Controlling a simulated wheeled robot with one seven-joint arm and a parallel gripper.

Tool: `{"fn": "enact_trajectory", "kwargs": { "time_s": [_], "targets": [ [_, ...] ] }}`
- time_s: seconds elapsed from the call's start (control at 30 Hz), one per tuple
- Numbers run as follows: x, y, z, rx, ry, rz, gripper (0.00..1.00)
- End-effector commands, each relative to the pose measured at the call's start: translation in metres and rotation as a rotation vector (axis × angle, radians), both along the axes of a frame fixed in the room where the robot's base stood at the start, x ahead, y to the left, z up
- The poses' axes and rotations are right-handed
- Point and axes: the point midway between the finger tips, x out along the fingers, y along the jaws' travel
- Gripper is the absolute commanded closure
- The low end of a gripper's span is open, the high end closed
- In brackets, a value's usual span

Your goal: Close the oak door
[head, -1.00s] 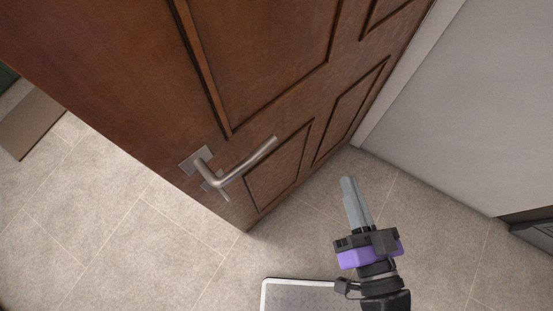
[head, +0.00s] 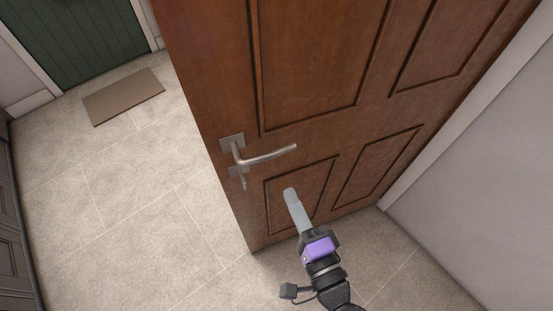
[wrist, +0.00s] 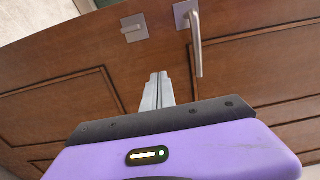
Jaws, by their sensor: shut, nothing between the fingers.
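The oak door (head: 320,60) is a brown panelled door standing open, its free edge at the left and its far side by the pale wall at the right. It fills most of the wrist view (wrist: 60,75). A metal lever handle (head: 266,157) sits near its free edge, with a small plate and key below it; the handle also shows in the wrist view (wrist: 195,45). My gripper (head: 290,192) is shut and empty, in front of the door's lower panels, below and right of the handle. Whether the fingertips touch the door I cannot tell.
A green door (head: 70,40) stands at the back left with a brown mat (head: 124,96) before it. Dark cabinets (head: 12,220) line the left edge. The tiled floor (head: 130,210) between is clear. A grey wall (head: 480,190) is close on the right.

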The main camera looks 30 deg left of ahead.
Motion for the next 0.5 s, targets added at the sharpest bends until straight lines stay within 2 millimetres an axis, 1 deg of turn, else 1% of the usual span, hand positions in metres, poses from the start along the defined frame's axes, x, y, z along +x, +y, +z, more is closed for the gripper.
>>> {"fn": "enact_trajectory", "kwargs": {
  "time_s": [0.03,0.3,0.5],
  "targets": [
    [0.007,0.009,0.005,0.001,-0.002,0.002,1.0],
    [0.041,0.049,0.003,0.0,-0.001,0.001,1.0],
    [0.059,0.071,0.002,-0.001,-0.001,0.0,1.0]
  ]
}}
